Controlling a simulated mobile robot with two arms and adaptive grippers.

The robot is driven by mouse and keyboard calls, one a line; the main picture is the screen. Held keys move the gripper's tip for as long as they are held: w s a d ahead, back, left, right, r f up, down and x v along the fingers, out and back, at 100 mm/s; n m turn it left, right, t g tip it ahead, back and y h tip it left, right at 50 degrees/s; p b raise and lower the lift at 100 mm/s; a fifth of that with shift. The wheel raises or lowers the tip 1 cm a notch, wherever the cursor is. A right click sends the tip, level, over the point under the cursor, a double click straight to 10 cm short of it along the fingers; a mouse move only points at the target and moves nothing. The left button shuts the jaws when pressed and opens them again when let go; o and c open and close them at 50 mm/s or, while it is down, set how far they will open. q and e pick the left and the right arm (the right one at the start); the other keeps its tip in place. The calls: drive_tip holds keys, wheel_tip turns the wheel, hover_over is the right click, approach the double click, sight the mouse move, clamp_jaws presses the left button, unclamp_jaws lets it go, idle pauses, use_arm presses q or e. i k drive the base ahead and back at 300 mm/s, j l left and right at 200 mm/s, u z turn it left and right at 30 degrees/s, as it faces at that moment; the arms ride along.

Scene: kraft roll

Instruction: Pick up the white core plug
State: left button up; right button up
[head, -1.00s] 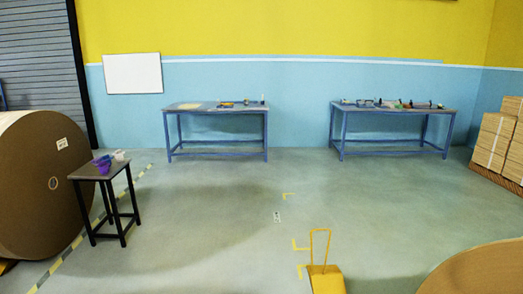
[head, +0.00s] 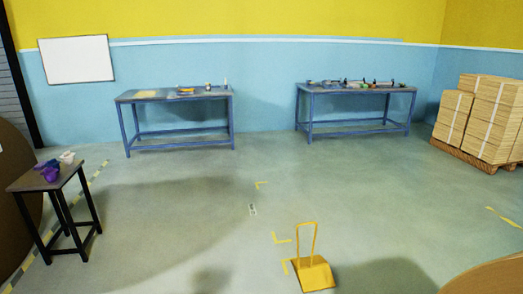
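A small white object (head: 67,157), possibly the white core plug, sits on a small dark stool-like table (head: 30,177) at the left. It is too small to make out its shape. Purple and dark blue objects (head: 48,170) stand right beside it on the same top. Neither of my grippers shows in the head view.
A large brown roll (head: 18,215) stands behind the small table at the left edge. Two blue workbenches (head: 180,137) with small items line the back wall. Strapped stacks (head: 487,115) sit at right. The middle floor is clear.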

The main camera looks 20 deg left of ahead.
sight(68, 158)
drive_tip(key=i+j+u, duration=0.3)
drive_tip(key=j+u, duration=0.15)
drive_tip(key=i+j+u, duration=0.75)
drive_tip(key=u, duration=0.15)
drive_tip(key=i+j+u, duration=0.15)
drive_tip(key=i+u, duration=0.3)
